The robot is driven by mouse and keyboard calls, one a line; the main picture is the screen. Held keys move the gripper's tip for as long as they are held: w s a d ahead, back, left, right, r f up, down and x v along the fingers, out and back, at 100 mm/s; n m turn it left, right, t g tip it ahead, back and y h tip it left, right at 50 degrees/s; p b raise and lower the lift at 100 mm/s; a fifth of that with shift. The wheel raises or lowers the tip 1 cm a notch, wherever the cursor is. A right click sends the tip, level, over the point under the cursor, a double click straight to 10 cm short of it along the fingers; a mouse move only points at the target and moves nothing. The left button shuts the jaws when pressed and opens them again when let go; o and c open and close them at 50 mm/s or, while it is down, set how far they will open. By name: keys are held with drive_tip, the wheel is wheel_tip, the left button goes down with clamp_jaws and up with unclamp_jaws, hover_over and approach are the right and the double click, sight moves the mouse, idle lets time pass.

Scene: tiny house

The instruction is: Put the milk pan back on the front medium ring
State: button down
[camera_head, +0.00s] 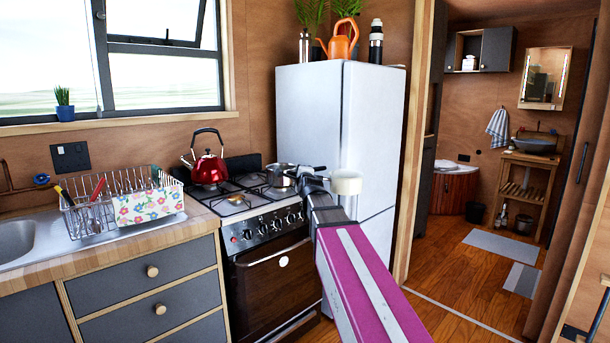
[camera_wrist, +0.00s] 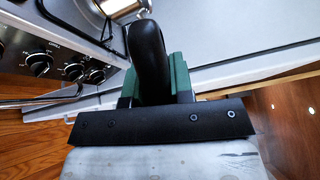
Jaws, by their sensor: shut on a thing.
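The milk pan (camera_head: 283,177) is a small steel pan at the right side of the cooker's hob in the head view. Its black handle (camera_wrist: 150,50) stands between my gripper's green pads in the wrist view. My gripper (camera_head: 312,178) is shut on this handle, to the right of the pan. A little of the pan's steel body (camera_wrist: 122,7) shows at the top of the wrist view. I cannot tell whether the pan touches the hob (camera_head: 222,207) or hangs just above it. The ring beneath it is hidden.
A red kettle (camera_head: 209,168) stands at the back left of the hob. The fridge (camera_head: 335,110) rises close behind and right of my gripper. Control knobs (camera_head: 265,226) line the cooker's front. A dish rack (camera_head: 105,205) stands left on the worktop.

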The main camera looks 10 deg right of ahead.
drive_tip(key=s+a+r+n+g+y, duration=0.2)
drive_tip(key=a+n+g+y, duration=0.5)
drive_tip(key=a, duration=1.1)
drive_tip(key=s+a+r+n+g+y, duration=0.15)
drive_tip(key=a+n+g+y, duration=0.6)
drive_tip(key=a, duration=0.95)
drive_tip(key=shift+a+f+m+t+y, duration=0.1)
drive_tip(key=shift+f+m+t+y, duration=0.3)
drive_tip(key=shift+f, duration=0.6)
drive_tip(key=shift+d+f+m+t+y, duration=0.1)
drive_tip(key=shift+f+t, duration=0.45)
drive_tip(key=shift+f, duration=0.5)
drive_tip(key=shift+a+f+m+t+y, duration=0.2)
drive_tip(key=shift+f+t, duration=0.3)
drive_tip(key=shift+f, duration=0.5)
drive_tip(key=shift+d+f, duration=0.1)
drive_tip(key=shift+f, duration=0.45)
drive_tip(key=c, duration=0.9)
unclamp_jaws()
